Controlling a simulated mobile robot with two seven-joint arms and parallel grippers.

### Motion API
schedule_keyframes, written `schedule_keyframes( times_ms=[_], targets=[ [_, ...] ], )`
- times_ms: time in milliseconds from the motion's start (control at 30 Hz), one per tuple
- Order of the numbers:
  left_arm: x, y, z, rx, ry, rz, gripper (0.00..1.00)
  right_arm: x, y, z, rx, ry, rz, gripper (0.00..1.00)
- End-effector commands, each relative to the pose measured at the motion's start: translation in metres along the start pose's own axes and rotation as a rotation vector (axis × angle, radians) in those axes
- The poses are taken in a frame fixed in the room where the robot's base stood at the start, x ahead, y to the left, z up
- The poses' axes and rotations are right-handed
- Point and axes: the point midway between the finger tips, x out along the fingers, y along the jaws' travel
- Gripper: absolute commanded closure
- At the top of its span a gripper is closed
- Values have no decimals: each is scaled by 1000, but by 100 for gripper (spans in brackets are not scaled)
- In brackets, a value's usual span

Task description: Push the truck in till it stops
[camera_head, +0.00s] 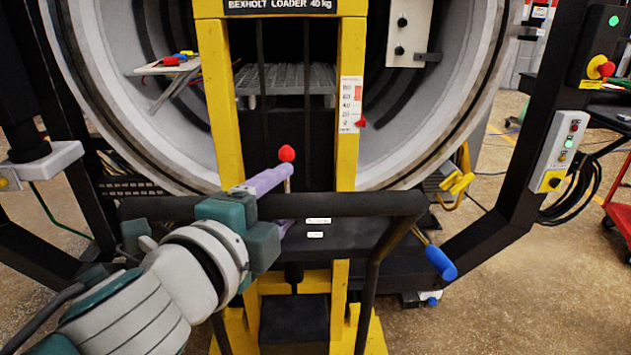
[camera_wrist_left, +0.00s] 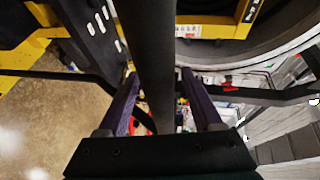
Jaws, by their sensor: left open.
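The truck (camera_head: 216,85), a yellow-framed loader labelled "BEXHOLT LOADER 40 kg", stands upright in front of the round furnace opening (camera_head: 95,95). Its black push bar (camera_head: 365,204) runs across the front, low in the head view. My left gripper (camera_head: 284,199) is at the left-middle part of this bar. In the left wrist view, the purple fingers of the gripper (camera_wrist_left: 160,78) are apart, one on each side of the dark bar (camera_wrist_left: 152,60). I cannot tell whether they touch it. My right gripper is not in view.
A red-knobbed lever (camera_head: 287,154) stands just behind the bar near my fingers. A blue grip (camera_head: 440,262) sticks out at the right. A dark post with a control box (camera_head: 558,150) stands further right. The floor at lower right is clear.

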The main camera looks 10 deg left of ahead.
Motion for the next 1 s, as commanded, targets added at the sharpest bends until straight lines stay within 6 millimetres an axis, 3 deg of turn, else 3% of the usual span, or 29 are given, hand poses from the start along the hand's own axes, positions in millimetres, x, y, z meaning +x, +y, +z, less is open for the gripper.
schedule_keyframes(
  times_ms=[200, 400, 867, 1000],
  targets=[
    [-44, 1, 0, 0, 0, 3, 33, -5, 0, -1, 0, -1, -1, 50],
    [-71, 1, 0, 0, -1, 2, 33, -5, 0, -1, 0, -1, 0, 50],
    [-80, -1, 1, -4, -4, 2, 33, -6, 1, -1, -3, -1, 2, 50],
    [-88, -6, 18, -137, -92, 50, 33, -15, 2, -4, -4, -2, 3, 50]
  ],
)
